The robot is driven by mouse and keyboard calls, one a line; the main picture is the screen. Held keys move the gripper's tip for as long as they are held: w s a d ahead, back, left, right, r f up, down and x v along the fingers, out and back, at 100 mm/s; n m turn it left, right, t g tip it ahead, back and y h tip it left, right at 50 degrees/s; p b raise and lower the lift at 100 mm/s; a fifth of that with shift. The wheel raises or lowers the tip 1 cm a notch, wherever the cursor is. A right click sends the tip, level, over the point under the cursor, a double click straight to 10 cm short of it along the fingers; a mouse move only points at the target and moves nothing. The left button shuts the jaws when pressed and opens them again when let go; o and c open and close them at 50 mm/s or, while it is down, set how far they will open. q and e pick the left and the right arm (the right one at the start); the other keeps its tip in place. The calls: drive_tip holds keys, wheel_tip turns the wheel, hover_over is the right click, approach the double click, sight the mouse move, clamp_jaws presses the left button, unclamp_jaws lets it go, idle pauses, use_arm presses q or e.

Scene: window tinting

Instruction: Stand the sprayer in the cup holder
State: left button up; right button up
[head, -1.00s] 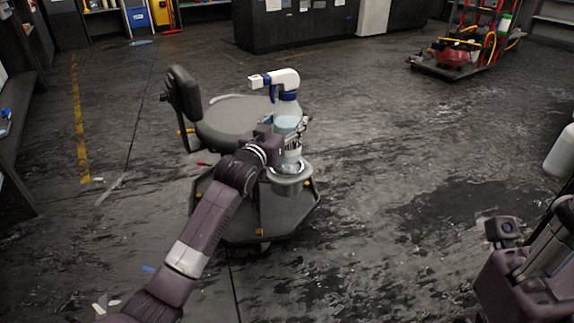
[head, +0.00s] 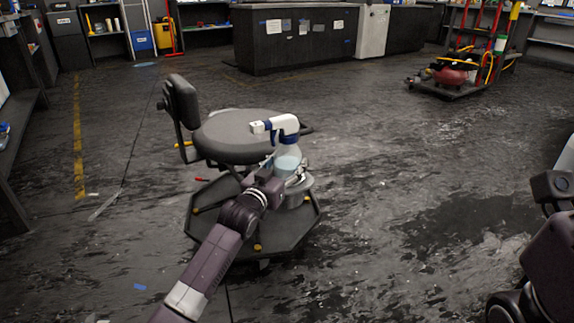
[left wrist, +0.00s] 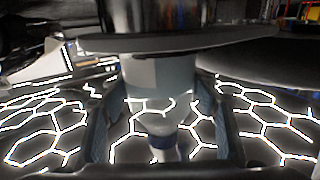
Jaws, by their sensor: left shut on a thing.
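The sprayer (head: 287,158) has a white trigger head, a blue collar and a clear bottle with pale blue liquid. It stands about upright at the front right of the stool. My left gripper (head: 281,180) is shut on the bottle. The grey cup holder (head: 303,188) is on the stool's right side, at the bottle's lower end; the gripper partly hides where they meet. In the left wrist view the bottle (left wrist: 160,85) is between the two fingers, with a broad dark rim (left wrist: 190,41) across its base end. I cannot tell how deep the base sits. No right fingers show.
The stool has a round dark seat (head: 240,133), a backrest (head: 181,101) at the left and an octagonal base (head: 225,228). A red cart (head: 455,80) stands at the far right. Dark cabinets (head: 300,42) are at the back. Floor around the stool is mostly clear.

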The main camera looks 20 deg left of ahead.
use_arm(q)
drive_tip(key=shift+r, duration=0.1)
drive_tip(key=o, duration=1.6)
